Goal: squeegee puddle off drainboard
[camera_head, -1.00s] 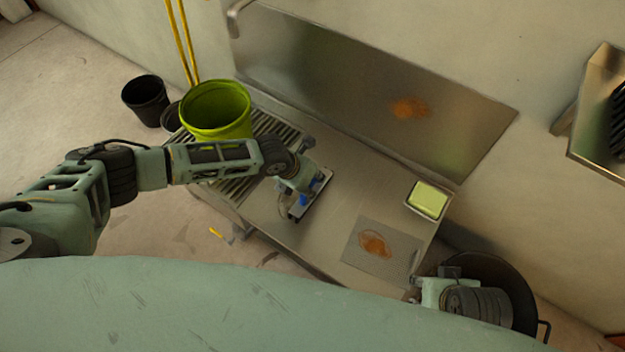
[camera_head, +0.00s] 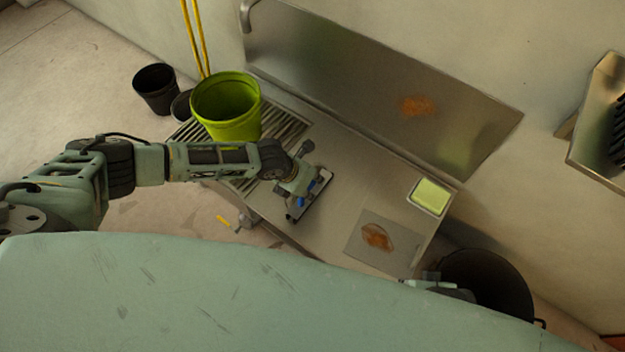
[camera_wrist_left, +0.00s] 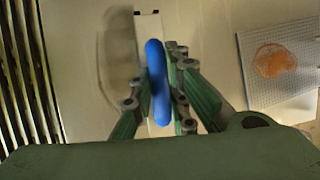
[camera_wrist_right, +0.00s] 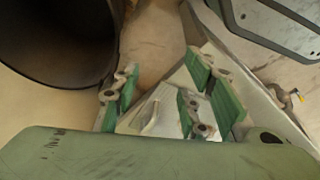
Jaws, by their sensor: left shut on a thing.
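My left gripper (camera_head: 306,195) is shut on the blue handle of the squeegee (camera_wrist_left: 157,75), over the flat steel counter just right of the ribbed drainboard (camera_head: 287,124). In the left wrist view the handle stands between the green finger pads, with a pale strip beneath it. A darker patch (camera_wrist_left: 117,65) lies left of the handle; I cannot tell whether it is the puddle or a shadow. My right gripper (camera_wrist_right: 160,102) is open and empty, near the counter's right end. In the head view it is mostly hidden behind my body.
A green bucket (camera_head: 225,108) stands on the ribbed section. A grey mat (camera_head: 354,248) with an orange-brown stain and a tray with a yellow-green sponge (camera_head: 430,196) lie on the right. A black bin (camera_head: 487,280) stands beyond that end. A steel backsplash (camera_head: 350,75) rises behind.

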